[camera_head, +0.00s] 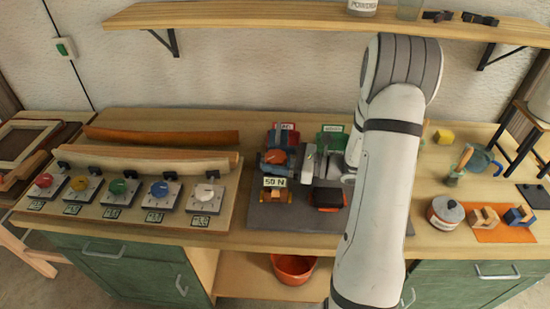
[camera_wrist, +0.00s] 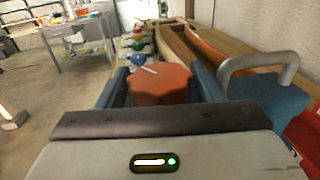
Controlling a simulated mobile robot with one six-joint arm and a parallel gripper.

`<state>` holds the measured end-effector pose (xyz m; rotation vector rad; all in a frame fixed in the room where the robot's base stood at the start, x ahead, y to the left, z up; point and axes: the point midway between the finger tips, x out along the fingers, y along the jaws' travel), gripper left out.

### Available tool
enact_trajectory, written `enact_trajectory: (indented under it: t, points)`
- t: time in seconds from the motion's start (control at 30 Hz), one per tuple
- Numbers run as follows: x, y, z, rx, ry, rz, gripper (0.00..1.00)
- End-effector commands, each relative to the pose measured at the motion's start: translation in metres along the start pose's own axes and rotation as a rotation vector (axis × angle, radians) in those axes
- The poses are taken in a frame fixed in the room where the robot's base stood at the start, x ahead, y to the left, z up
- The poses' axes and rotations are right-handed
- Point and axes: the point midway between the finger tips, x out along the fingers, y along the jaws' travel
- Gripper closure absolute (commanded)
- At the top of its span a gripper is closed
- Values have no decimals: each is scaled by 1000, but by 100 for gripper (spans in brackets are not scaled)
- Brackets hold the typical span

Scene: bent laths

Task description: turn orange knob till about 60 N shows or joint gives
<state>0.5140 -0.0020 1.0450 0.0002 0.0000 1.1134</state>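The orange knob (camera_head: 276,157) sits on the clamp at the left end of the grey mat. In the wrist view the orange knob (camera_wrist: 160,86) fills the space between two blue fingers, with a pale pointer mark on top. My gripper (camera_head: 279,156) reaches in from the right and is shut on the knob; the fingers appear to touch both its sides. The display (camera_head: 274,182) in front of the knob reads 50 N. The joint being pressed is not clear, partly hidden by my gripper and arm.
Left of the mat stand several coloured dials (camera_head: 118,190) with labels, below bent laths (camera_head: 160,136). A red bin (camera_head: 284,131) and green bin (camera_head: 330,137) stand behind the clamp.

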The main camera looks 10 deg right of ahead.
Motion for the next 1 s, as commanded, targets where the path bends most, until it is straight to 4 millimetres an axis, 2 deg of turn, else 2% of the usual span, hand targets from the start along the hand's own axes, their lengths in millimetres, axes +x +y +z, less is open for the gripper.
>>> enact_trajectory:
  t: [0.03, 0.37, 0.87, 0.9, 1.0]
  points:
    - [0, 0, 0, 0, 0, 0, 43]
    - [0, 0, 0, 0, 0, 1, 70]
    - [1, 0, 0, -1, 0, 87, 71]
    - [1, 0, 0, -1, 0, 86, 46]
    - [1, 0, 0, -1, 0, 86, 38]
